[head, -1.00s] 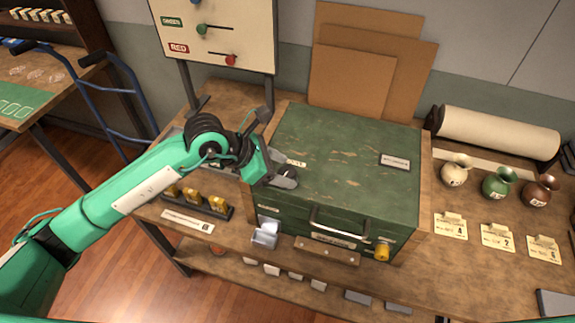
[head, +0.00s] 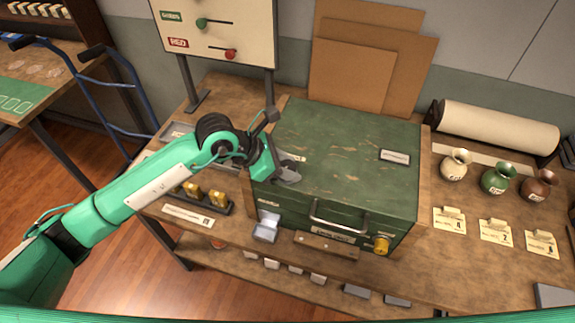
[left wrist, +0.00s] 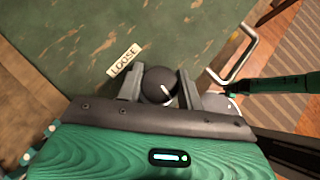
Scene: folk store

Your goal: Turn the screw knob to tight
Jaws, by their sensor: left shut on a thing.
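The screw knob (left wrist: 158,87) is a dark round ball on top of the green box (head: 345,150), near its left edge. A white label reading LOOSE (left wrist: 124,60) lies beside it on the lid. My left gripper (head: 288,172) is low over the lid's left side. In the left wrist view, its two fingers (left wrist: 160,80) stand on either side of the knob and are shut on it. In the head view the gripper hides the knob. My right gripper is in neither current view.
A small white label (head: 395,157) lies on the lid's right side. Several small vases, including a green one (head: 499,179), stand to the right. A slider board (head: 222,32) stands behind.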

